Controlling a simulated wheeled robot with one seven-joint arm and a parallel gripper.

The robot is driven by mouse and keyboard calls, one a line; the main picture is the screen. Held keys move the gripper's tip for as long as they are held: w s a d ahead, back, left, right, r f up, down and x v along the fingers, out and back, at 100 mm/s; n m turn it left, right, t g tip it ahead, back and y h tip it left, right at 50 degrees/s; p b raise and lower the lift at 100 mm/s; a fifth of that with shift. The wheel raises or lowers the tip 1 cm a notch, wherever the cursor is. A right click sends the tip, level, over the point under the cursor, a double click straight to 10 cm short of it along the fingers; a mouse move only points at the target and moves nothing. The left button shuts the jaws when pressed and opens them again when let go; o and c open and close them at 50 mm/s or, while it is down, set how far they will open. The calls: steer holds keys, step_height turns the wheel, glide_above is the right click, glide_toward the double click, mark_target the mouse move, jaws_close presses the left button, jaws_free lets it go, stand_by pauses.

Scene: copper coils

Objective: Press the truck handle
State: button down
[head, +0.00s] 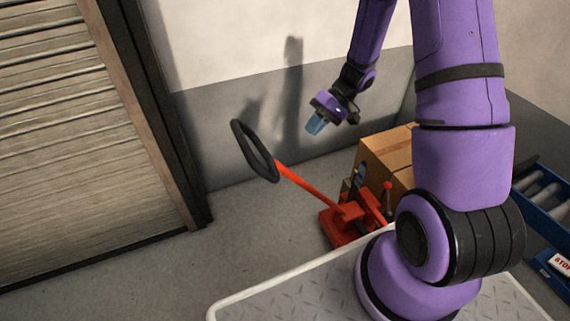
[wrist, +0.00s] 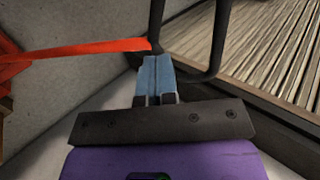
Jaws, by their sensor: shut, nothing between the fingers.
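The truck handle is a black loop (head: 254,151) on a red-orange bar (head: 309,187), which rises at a slant from the red truck base (head: 343,225) on the floor. My gripper (head: 316,124) is shut and empty, in the air above and to the right of the loop in the head view. In the wrist view, the blue fingers (wrist: 155,66) are together and point toward the end of the red bar (wrist: 85,50) and the black loop (wrist: 215,45). The bar passes just beyond the fingertips. I cannot tell whether they touch.
A cardboard box (head: 388,155) stands behind the truck base. A slatted shutter (head: 60,130) with a dark frame is at the left. A blue crate (head: 545,205) is at the right. Grey floor (head: 160,270) is clear left of the truck.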

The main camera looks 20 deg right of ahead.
steer(key=shift+d+f, duration=0.1)
steer(key=shift+f, duration=0.2)
steer(key=w+x, duration=0.1)
steer(key=x, duration=1.3)
steer(key=shift+s, duration=0.5)
